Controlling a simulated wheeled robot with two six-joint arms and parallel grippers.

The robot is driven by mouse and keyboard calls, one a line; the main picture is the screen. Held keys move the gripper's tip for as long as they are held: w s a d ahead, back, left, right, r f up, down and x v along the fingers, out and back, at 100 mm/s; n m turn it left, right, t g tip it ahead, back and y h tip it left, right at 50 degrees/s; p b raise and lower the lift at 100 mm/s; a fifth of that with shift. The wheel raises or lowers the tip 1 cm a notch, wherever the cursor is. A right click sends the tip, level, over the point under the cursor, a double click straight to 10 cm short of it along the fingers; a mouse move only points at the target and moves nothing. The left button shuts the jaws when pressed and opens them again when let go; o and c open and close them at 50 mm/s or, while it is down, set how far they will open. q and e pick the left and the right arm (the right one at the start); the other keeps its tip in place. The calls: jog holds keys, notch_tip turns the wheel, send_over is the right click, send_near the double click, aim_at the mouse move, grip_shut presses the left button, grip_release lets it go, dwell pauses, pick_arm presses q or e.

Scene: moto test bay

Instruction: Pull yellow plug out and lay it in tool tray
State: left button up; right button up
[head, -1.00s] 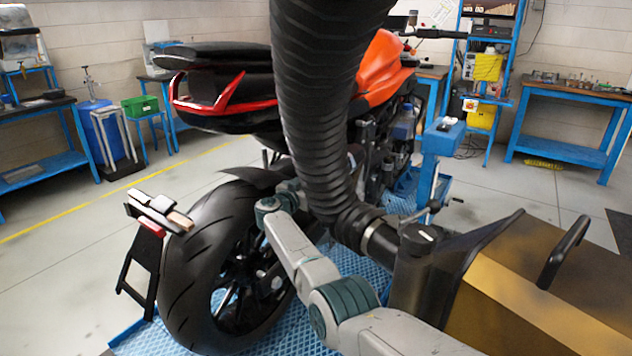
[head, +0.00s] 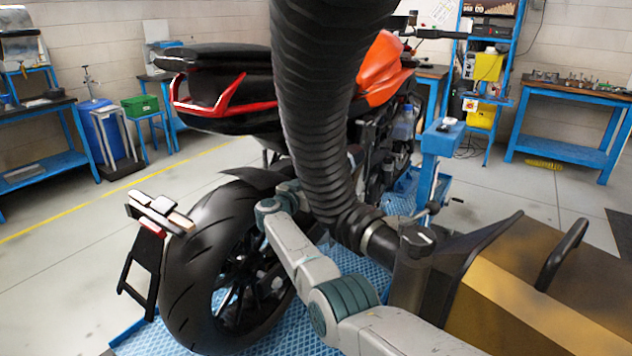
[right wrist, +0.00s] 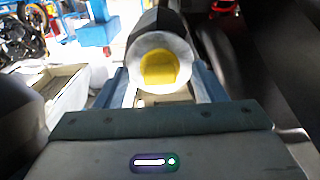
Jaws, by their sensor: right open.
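The yellow plug (right wrist: 159,68) shows in the right wrist view as a yellow disc inside the pale round end of a silencer (right wrist: 160,38). My right gripper (right wrist: 161,92) is open, with one finger to each side of the silencer end, just below the plug. I cannot tell whether the fingers touch anything. My left gripper is not in view. I cannot make out the tool tray for certain.
The orange and black motorcycle (head: 385,68) stands on a blue ribbed platform (head: 366,270). A thick black hose (head: 312,90) hangs across the middle of the head view. The rear tyre (head: 195,275) is close to my arm. A pale open box (right wrist: 62,92) is at left in the wrist view.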

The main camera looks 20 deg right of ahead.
aim_at(313, 183)
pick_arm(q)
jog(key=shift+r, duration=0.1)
pick_arm(e)
jog(key=c, duration=1.3)
